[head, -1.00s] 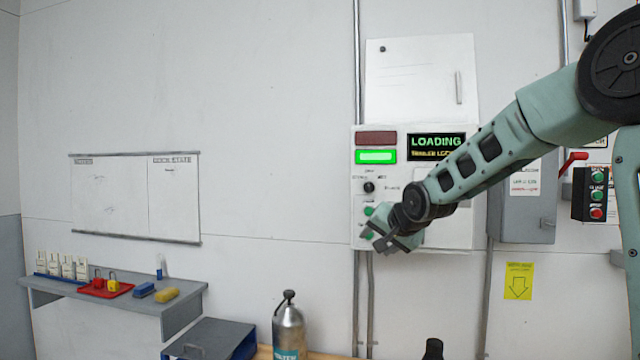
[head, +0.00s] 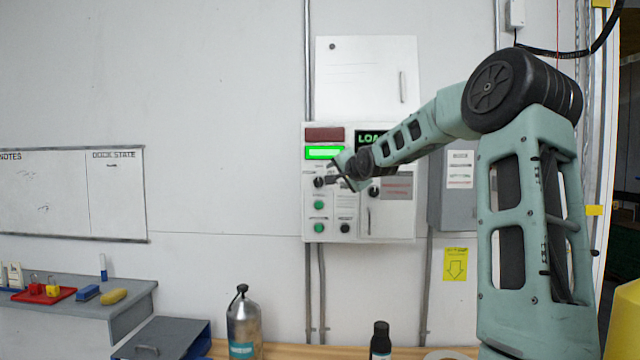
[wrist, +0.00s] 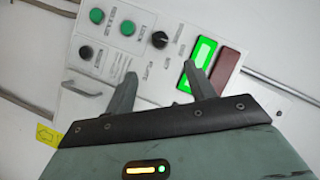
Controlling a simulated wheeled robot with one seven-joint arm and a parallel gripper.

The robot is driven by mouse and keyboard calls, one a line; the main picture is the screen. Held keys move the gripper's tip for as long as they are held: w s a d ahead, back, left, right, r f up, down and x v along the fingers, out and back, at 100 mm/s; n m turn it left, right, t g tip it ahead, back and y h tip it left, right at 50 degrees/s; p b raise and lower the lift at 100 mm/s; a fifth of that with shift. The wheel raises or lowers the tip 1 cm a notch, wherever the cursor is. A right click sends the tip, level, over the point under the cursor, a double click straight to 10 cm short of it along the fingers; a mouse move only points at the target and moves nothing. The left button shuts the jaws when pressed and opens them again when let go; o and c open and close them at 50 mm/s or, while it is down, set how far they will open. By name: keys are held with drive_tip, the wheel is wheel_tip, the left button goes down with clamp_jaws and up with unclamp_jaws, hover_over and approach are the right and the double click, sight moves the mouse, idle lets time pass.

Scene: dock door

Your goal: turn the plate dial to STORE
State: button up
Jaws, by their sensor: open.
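A black dial (head: 319,182) sits on the left of the white control panel (head: 388,228), below a lit green lamp. A second black knob (head: 373,191) is farther right, close to my arm. My gripper (head: 339,178) is open and empty, in front of the panel just right of the left dial. In the wrist view its fingers (wrist: 160,78) are apart, with that dial beyond them.
Green buttons (head: 319,204) and a black button (head: 345,227) lie below the dial. The green lamp (head: 324,153) and a dark red lamp (head: 324,134) are above. A display (head: 370,138) is partly covered by my arm. A bottle (head: 243,325) stands below.

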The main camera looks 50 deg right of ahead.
sight(320, 182)
drive_tip(key=p+x, duration=0.4)
drive_tip(key=x, duration=0.8)
drive_tip(key=shift+w+d, duration=0.15)
drive_tip(key=shift+w, duration=0.25)
drive_tip(key=shift+w+d+f, duration=0.25)
drive_tip(key=shift+w, duration=0.3)
drive_tip(key=shift+c, duration=0.3)
drive_tip(key=c, duration=0.9)
